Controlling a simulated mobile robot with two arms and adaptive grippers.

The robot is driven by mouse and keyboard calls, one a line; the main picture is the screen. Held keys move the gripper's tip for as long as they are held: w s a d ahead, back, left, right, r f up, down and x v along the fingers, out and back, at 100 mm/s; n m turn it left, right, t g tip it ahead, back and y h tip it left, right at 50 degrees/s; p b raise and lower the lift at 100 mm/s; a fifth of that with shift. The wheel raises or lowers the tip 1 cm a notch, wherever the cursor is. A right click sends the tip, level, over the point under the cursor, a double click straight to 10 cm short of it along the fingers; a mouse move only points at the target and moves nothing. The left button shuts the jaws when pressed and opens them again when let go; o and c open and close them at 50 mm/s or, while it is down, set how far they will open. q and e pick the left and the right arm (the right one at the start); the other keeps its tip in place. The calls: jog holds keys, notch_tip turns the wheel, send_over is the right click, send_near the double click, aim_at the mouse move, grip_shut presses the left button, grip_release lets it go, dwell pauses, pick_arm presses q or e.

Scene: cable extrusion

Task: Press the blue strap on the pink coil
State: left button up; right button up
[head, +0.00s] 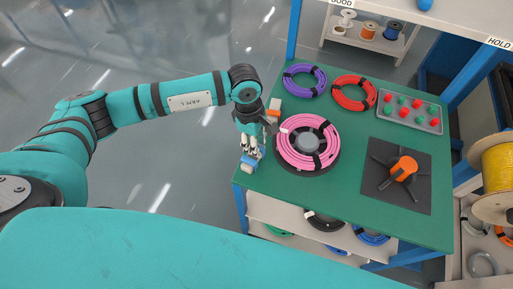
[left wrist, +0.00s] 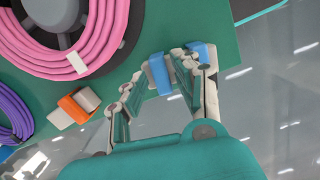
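The pink coil (head: 294,153) lies on a dark round holder on the green table, left of its middle. It also shows at the upper left in the left wrist view (left wrist: 100,30), with a white band around it. A grey block with a blue strap (head: 248,164) is at the table's left edge, left of the coil; it also shows in the left wrist view (left wrist: 159,75). My left gripper (head: 251,146) is just above this block, fingers apart. A second blue piece (left wrist: 204,53) shows by one finger; I cannot tell if it touches. My right gripper is not seen.
A block with an orange strap (head: 273,108) lies behind the gripper. Purple (head: 292,73) and red (head: 344,95) coils lie at the back. A tray of red and green buttons (head: 436,126) and an orange part on a dark mat (head: 383,205) are on the right.

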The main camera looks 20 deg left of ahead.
pick_arm(q)
grip_shut()
notch_tip(320, 180, up, 8)
jog(key=p, duration=0.4)
dwell(0.7)
